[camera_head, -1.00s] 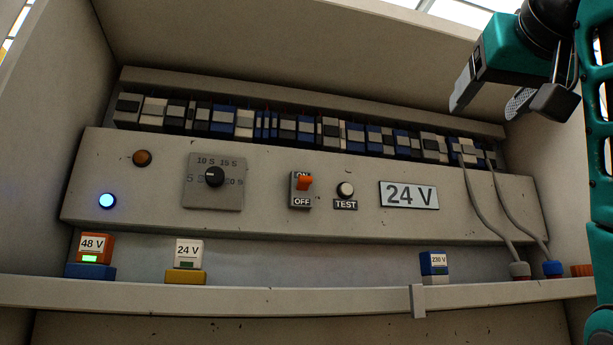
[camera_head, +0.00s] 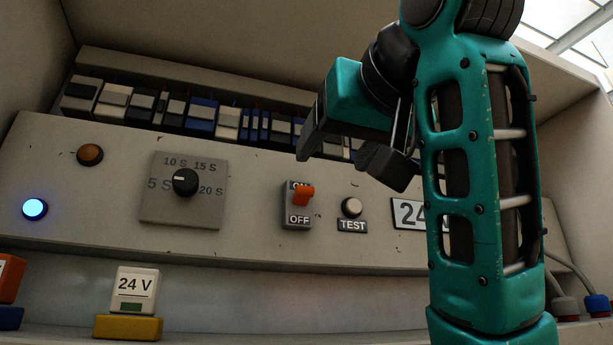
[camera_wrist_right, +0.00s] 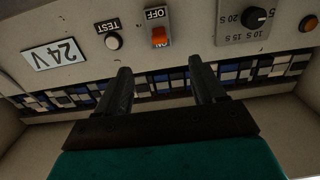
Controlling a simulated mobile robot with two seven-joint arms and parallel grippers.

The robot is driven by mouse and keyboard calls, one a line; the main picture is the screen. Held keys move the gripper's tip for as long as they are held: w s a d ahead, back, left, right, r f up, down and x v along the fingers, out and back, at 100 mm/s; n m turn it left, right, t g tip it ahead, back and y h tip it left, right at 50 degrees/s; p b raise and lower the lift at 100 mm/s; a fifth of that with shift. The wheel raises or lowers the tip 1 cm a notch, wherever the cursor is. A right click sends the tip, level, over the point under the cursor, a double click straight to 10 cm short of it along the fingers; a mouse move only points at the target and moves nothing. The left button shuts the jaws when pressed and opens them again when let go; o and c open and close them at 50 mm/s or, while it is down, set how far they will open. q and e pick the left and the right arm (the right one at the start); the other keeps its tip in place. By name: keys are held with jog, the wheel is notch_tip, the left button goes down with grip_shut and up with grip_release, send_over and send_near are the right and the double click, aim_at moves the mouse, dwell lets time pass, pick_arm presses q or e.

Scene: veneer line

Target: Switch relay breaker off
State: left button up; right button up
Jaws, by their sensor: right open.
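The relay breaker (camera_head: 297,208) is a grey plate with an orange toggle lever, marked ON above and OFF below, in the middle of the sloped panel. Its lever is up, at the ON end. In the right wrist view the breaker (camera_wrist_right: 158,28) appears upside down, beyond the fingers and between their lines. My right gripper (camera_head: 345,160) is open and empty, above and right of the breaker, apart from it. It also shows in the right wrist view (camera_wrist_right: 163,82). My left gripper is in no view.
A TEST button (camera_head: 352,207) sits right of the breaker. A timer dial (camera_head: 185,182) is to its left. A lit blue lamp (camera_head: 35,209) and an amber lamp (camera_head: 90,155) are far left. A white 24 V block (camera_head: 136,289) stands on the ledge below. My right arm partly hides the 24 V sign (camera_head: 407,212).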

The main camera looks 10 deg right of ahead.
aim_at(306, 188)
jog(key=w, duration=0.3)
jog(key=w+a+p, duration=0.1)
jog(key=w, duration=0.2)
jog(key=w+p, duration=0.1)
jog(key=w, duration=0.2)
jog(key=shift+w+a, duration=0.3)
jog(key=shift+a, duration=0.1)
jog(key=shift+w+a, duration=0.1)
jog(key=shift+w, duration=0.65)
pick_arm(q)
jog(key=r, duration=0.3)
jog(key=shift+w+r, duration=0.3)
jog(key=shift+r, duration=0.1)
pick_arm(e)
jog(key=shift+c, duration=0.2)
